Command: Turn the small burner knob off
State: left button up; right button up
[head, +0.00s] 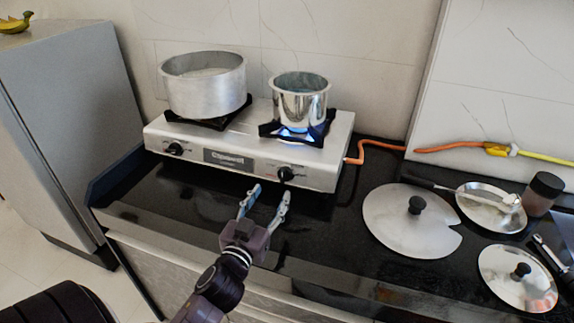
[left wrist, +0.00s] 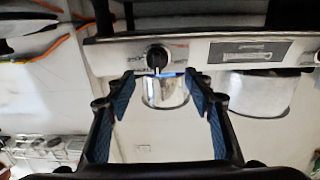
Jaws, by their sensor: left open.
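The small burner's knob (head: 286,173) is black and sits at the right of the stove's front panel. A blue flame (head: 295,134) burns under the small steel pot (head: 300,104). My left gripper (head: 270,192) is open and empty in front of the panel, just short of this knob. In the left wrist view, which looks upside down, the knob (left wrist: 157,57) shows beyond and between the two fingertips (left wrist: 160,78), apart from both. My right gripper is not in view.
The two-burner stove (head: 223,157) also holds a large pot (head: 204,92) at left, above another knob (head: 175,149). An orange hose (head: 375,145) leaves its right side. The black counter (head: 170,205) before the stove is clear.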

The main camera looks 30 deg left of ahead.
aim_at(282, 177)
pick_arm(q)
jog(key=x, duration=0.4)
jog(key=r+p+x, duration=0.1)
jog(key=x, duration=0.2)
jog(key=shift+d, duration=0.15)
jog(key=shift+w, duration=0.25)
jog(key=shift+w+a+f, duration=0.1)
jog(key=shift+w+a, duration=0.15)
jog(key=shift+a, duration=0.05)
jog(key=shift+w, duration=0.15)
jog(key=shift+d, duration=0.15)
jog(key=shift+c, duration=0.3)
jog(key=shift+d, duration=0.25)
jog(key=c, duration=0.5)
jog(key=shift+c, duration=1.2)
jog(key=shift+a, duration=0.2)
jog(key=c, duration=0.4)
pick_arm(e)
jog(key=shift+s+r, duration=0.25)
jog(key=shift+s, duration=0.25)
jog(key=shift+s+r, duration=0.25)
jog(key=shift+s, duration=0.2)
pick_arm(q)
jog(key=shift+f, duration=0.1)
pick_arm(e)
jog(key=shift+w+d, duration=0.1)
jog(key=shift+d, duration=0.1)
